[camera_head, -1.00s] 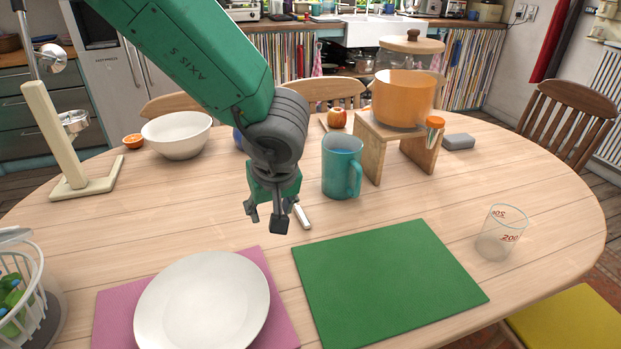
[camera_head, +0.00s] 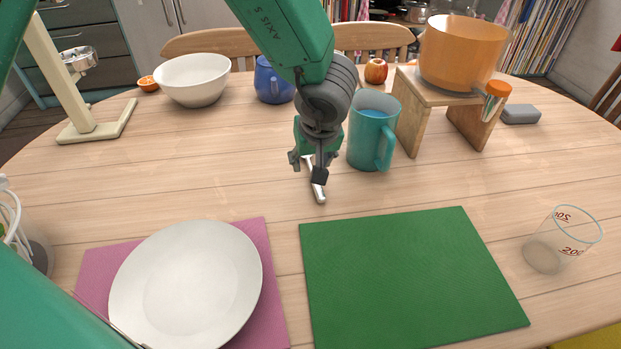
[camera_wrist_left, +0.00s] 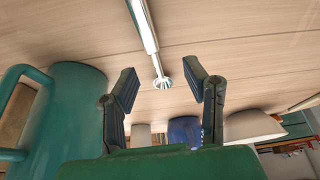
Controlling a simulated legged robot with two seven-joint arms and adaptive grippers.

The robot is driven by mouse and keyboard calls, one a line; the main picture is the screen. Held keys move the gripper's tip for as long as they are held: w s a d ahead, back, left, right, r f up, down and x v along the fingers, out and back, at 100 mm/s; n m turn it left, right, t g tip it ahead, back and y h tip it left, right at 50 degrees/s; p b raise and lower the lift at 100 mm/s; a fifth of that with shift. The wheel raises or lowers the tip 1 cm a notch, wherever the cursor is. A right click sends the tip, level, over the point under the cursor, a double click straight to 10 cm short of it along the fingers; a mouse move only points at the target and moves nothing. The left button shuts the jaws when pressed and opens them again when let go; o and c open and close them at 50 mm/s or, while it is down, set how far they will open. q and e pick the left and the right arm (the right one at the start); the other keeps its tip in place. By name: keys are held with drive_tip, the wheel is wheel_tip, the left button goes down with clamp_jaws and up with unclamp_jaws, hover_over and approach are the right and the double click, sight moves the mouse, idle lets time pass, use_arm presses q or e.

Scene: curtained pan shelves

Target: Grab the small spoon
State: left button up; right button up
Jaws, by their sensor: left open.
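The small spoon lies on the wooden table, left of the teal mug (camera_head: 372,132). In the head view its pale handle (camera_head: 319,193) shows below my left gripper (camera_head: 307,168), which hides much of the rest. In the left wrist view the spoon (camera_wrist_left: 144,28) runs down from the top edge, its shiny small end between the fingertips in the picture. My left gripper (camera_wrist_left: 162,79) is open, pointing down at the spoon, with nothing held. I cannot tell the exact gap to it. My right gripper is not in view.
The teal mug stands close to my gripper. A wooden stand (camera_head: 411,128) with an orange pot (camera_head: 462,55) is behind right. A blue mug (camera_head: 272,82) and white bowl (camera_head: 192,80) stand behind. A green mat (camera_head: 410,275), white plate (camera_head: 187,285) and beaker (camera_head: 562,242) lie in front.

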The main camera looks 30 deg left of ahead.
use_arm(q)
drive_tip(key=f, duration=0.1)
drive_tip(key=d+f+b, duration=0.1)
drive_tip(key=w+f+b, duration=0.1)
drive_tip(key=shift+d+f, duration=0.1)
drive_tip(key=shift+d, duration=0.05)
drive_tip(key=shift+w+a+f+b, duration=0.3)
drive_tip(key=shift+a+f, duration=0.2)
drive_tip(key=shift+f, duration=0.25)
drive_tip(key=shift+a, duration=0.6)
drive_tip(key=c, duration=0.7)
drive_tip(key=shift+d, duration=0.2)
clamp_jaws()
drive_tip(key=shift+d, duration=0.4)
drive_tip(key=shift+r, duration=0.1)
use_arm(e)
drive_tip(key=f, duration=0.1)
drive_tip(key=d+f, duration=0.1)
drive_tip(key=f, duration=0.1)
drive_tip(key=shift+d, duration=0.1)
